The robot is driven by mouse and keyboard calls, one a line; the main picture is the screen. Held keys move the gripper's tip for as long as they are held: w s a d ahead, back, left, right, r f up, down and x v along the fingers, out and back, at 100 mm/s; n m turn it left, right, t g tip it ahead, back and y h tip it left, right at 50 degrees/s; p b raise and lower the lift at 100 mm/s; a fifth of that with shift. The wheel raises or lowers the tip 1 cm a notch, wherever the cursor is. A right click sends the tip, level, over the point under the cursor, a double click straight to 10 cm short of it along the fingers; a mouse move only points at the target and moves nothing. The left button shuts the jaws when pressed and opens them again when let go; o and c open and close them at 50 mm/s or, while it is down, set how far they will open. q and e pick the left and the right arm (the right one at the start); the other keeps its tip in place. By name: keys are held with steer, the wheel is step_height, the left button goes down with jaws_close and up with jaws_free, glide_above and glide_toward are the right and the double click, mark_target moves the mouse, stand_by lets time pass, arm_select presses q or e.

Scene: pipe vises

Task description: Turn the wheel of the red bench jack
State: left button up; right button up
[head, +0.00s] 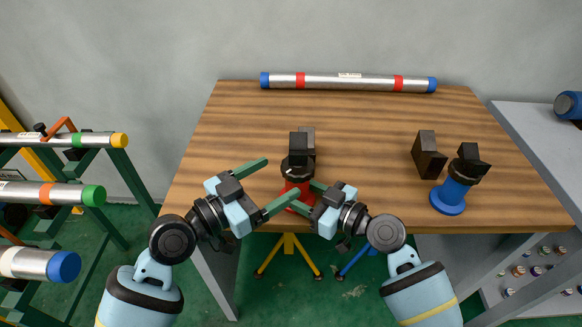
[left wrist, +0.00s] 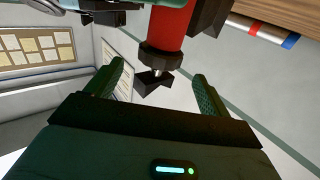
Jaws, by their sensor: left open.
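The red bench jack (head: 295,192) stands upright near the table's front edge, with dark jaw blocks (head: 301,150) on top. A dark collar sits under the blocks; I cannot make out clearly which part is its wheel. In the left wrist view the red body (left wrist: 172,28) comes in from the top, its dark collar and block ahead of the fingers. My left gripper (head: 281,178) is open, left of the jack, its fingers pointing toward it, apart from it. My right gripper (head: 302,194) is at the red body from the right; whether its fingers touch it is unclear.
A blue jack (head: 449,194) and its dark block (head: 429,155) stand on the right of the wooden table (head: 230,125). A silver pipe (head: 348,81) lies along the back edge. Racked pipes (head: 50,193) are at left; a grey bench (head: 540,150) is at right.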

arm_select(q)
steer(key=shift+v, duration=1.8)
